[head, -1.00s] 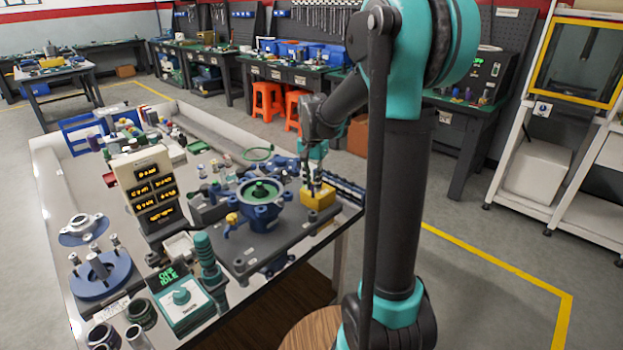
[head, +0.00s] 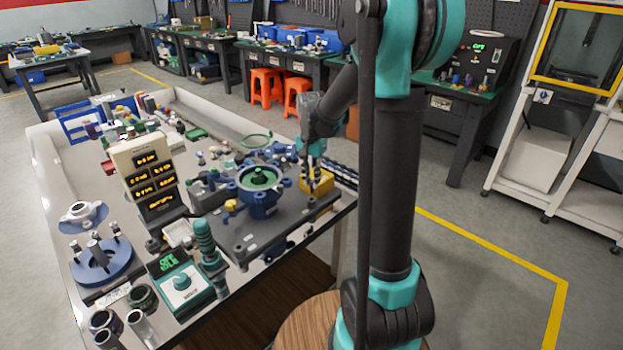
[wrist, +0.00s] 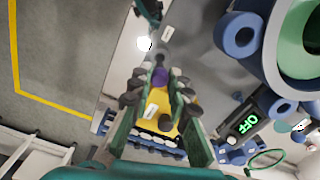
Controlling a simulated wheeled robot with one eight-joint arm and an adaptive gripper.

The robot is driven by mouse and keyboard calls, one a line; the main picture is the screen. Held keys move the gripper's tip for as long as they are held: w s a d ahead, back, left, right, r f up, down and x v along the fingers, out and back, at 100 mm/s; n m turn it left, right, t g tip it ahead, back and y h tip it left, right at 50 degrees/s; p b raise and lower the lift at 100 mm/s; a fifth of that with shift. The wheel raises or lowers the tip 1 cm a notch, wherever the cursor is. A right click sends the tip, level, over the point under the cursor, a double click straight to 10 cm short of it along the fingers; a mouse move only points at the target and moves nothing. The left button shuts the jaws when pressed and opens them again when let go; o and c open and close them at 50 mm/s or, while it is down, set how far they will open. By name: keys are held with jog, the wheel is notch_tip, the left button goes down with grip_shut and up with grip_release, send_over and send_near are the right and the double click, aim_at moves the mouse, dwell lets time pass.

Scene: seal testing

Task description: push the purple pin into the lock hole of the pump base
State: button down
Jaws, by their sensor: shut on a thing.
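In the head view my gripper (head: 312,186) is over the yellow block (head: 321,185) at the right end of the grey plate; the pin cannot be made out there. In the wrist view the yellow block (wrist: 186,108) lies beyond the fingers, with a dark round spot on it. The blue pump base (head: 262,208), with a green centre, stands left of my gripper. I cannot tell which opening is the lock hole.
The grey plate (head: 240,238) carries the pump base. A teal-handled tool (head: 205,238), a control box (head: 182,283) and a display stand (head: 150,175) stand left of it. A dark row of parts (head: 342,174) lies behind the yellow block.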

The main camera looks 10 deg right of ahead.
aim_at(312, 192)
jog(key=shift+f, duration=0.2)
jog(key=shift+f, duration=0.95)
jog(key=shift+f, duration=0.2)
jog(key=shift+f, duration=0.45)
jog(key=shift+f, duration=1)
dwell(1.0)
jog(key=c, duration=1.3)
grip_release()
jog(key=shift+c, duration=0.2)
